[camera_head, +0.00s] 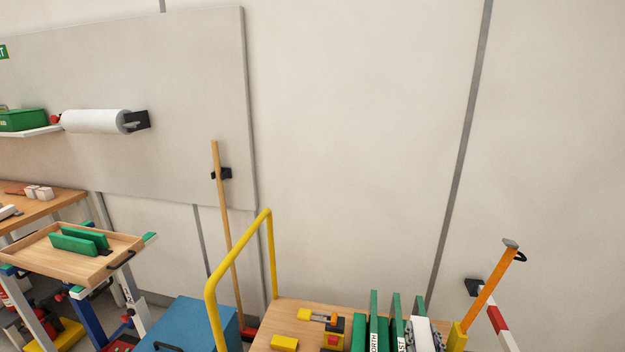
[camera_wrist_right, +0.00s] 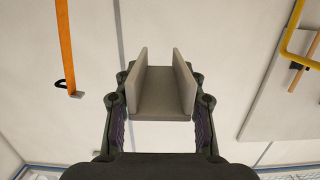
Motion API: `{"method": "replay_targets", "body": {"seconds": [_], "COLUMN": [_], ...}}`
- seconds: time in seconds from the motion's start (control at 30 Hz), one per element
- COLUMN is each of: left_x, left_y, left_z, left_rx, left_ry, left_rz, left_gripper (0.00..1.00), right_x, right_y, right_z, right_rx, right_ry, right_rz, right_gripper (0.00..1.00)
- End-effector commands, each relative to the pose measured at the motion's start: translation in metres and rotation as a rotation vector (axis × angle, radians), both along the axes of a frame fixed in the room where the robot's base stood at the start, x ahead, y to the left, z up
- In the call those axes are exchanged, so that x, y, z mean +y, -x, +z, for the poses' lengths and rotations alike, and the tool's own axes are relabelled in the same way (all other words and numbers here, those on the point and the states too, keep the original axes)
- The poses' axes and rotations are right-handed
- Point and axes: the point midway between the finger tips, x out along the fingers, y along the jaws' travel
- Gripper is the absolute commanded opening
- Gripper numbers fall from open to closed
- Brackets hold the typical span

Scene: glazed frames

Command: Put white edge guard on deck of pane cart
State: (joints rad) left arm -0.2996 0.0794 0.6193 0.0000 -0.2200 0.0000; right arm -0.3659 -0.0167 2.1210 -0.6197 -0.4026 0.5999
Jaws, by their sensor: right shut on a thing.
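The white edge guard (camera_wrist_right: 160,97) is a U-shaped channel, shaded grey in the right wrist view. My right gripper (camera_wrist_right: 160,108) is shut on it, one finger on each side. In the head view the guard (camera_head: 421,331) shows white at the bottom edge, between the dark fingers of my right gripper (camera_head: 424,333). It appears in front of or over the right part of the pane cart's wooden deck (camera_head: 288,312); its height above it is unclear. The cart's yellow handle (camera_head: 211,300) rises at the left. My left gripper is not in view.
Green slotted uprights (camera_head: 374,325) stand on the deck close left of my right gripper. Yellow blocks (camera_head: 285,342) lie further left. An orange post (camera_head: 487,285) leans at the right. A blue box (camera_head: 190,322) and wooden tray (camera_head: 62,265) are left.

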Motion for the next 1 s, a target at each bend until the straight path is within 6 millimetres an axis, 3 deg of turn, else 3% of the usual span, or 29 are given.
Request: {"method": "replay_targets", "body": {"seconds": [0.53,1.0], "left_x": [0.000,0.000], "left_y": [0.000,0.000], "left_z": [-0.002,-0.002], "left_rx": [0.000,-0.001], "left_ry": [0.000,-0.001], "left_rz": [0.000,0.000], "left_gripper": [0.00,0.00], "right_x": [0.006,0.063], "right_y": [0.003,0.025], "right_z": [0.000,0.026], "right_rx": [0.004,0.001], "right_ry": [0.002,0.006], "right_rz": [0.049,0.440], "right_gripper": [0.18,0.18]}}
